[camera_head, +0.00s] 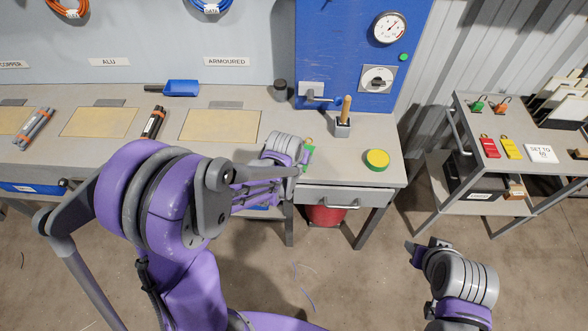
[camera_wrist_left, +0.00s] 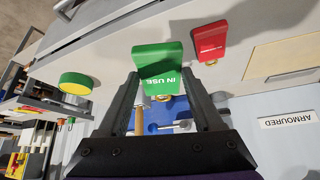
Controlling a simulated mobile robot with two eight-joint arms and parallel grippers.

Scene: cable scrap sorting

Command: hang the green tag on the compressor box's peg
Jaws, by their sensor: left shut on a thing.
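The green tag (camera_wrist_left: 158,58), printed "IN USE", is between the fingertips of my left gripper (camera_wrist_left: 160,82) in the left wrist view. My left gripper (camera_head: 301,160) is shut on it above the bench's right part; a sliver of the tag (camera_head: 310,155) shows in the head view. The blue compressor box (camera_head: 338,50) stands at the back of the bench, beyond the gripper. It carries a grey plate with a lever-like fitting (camera_head: 314,94); I cannot tell whether this is the peg. The tag is apart from the box. My right gripper (camera_head: 414,250) hangs above the floor, its jaw state unclear.
A red tag (camera_wrist_left: 210,42) lies on the bench near the green one. A wooden-handled tool in a block (camera_head: 343,124) stands before the box. A yellow-green round (camera_head: 377,159) lies to the right. A side table (camera_head: 465,118) holds more tags.

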